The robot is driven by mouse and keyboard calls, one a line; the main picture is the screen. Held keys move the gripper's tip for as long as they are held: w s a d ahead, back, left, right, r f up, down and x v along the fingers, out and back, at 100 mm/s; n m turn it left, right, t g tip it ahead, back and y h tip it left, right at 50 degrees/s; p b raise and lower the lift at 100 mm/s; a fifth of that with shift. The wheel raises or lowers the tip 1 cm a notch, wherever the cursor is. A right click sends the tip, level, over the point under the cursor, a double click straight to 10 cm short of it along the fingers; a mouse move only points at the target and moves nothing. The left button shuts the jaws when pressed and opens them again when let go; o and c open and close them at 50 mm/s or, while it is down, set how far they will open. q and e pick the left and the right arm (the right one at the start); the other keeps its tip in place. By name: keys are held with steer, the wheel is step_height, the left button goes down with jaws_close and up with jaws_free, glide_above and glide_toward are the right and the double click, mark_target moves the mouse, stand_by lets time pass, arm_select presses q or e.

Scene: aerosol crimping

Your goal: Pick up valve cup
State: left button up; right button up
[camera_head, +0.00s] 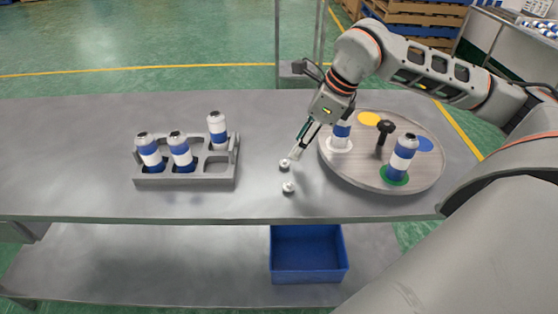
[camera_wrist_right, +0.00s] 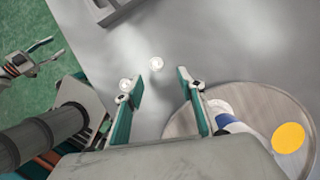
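Two small whitish valve cups lie on the grey table, left of the turntable: a far one (camera_head: 285,163) and a near one (camera_head: 288,187). Both also show in the right wrist view, one (camera_wrist_right: 155,64) ahead of the gap between the fingertips and one (camera_wrist_right: 126,85) by the left-hand fingertip. My right gripper (camera_head: 296,153) points down just above the far cup. In the wrist view its fingers (camera_wrist_right: 160,90) are apart with nothing between them. My left gripper (camera_wrist_right: 30,58) shows small at the wrist view's upper left, fingers apart and empty; the head view does not show it.
A grey rack (camera_head: 185,182) with three blue-and-white cans stands left. The round turntable (camera_head: 345,172) at right carries a can (camera_head: 404,160) on a green spot, another (camera_head: 341,131) partly hidden by my gripper, and a dark post (camera_head: 384,135). A blue bin (camera_head: 308,255) sits below.

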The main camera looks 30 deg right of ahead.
mark_target(286, 162)
steer(key=x, duration=0.6)
steer(key=shift+a, duration=0.4)
steer(key=c, duration=0.8)
